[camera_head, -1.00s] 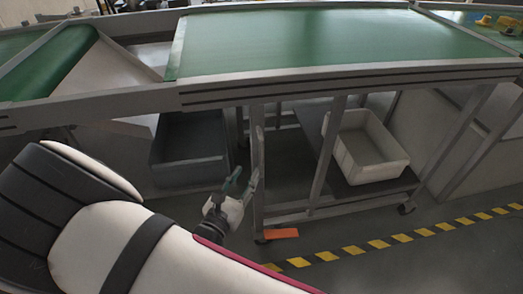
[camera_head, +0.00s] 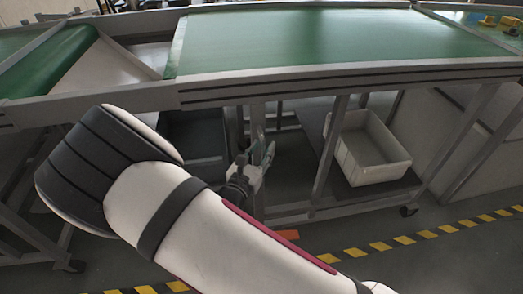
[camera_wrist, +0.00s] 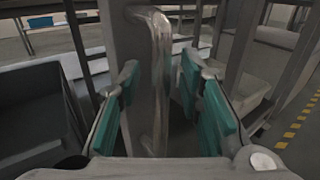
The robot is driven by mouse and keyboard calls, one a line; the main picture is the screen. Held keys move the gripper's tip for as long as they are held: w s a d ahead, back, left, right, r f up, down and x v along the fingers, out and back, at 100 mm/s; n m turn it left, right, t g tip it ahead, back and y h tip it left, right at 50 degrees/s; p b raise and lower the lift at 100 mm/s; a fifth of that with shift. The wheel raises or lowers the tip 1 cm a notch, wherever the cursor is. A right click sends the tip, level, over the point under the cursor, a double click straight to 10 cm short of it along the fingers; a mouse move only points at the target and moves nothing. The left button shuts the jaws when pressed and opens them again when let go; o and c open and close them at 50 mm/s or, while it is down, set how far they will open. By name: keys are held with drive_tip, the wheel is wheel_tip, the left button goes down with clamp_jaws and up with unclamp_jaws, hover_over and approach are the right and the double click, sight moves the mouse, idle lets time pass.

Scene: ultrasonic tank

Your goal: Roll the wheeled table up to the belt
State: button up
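A long green belt (camera_head: 330,42) with a grey metal frame runs across the top of the head view. Below it stands a grey metal frame with a lower shelf (camera_head: 380,196) and casters, which I take for the wheeled table. Its upper part is hard to tell from the belt frame. A vertical metal handle (camera_wrist: 160,75) on a flat post stands in the middle of the wrist view. My gripper (camera_wrist: 168,95) is open, its teal-padded fingers apart on either side of this handle. In the head view my gripper (camera_head: 262,160) is beside the table's left post.
A white bin (camera_head: 372,150) sits on the lower shelf. A dark grey bin (camera_wrist: 32,108) is to the left, partly hidden by my arm in the head view. Yellow-black tape (camera_head: 420,238) crosses the floor in front. An orange piece (camera_head: 289,234) lies near the table's foot.

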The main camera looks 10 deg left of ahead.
clamp_jaws()
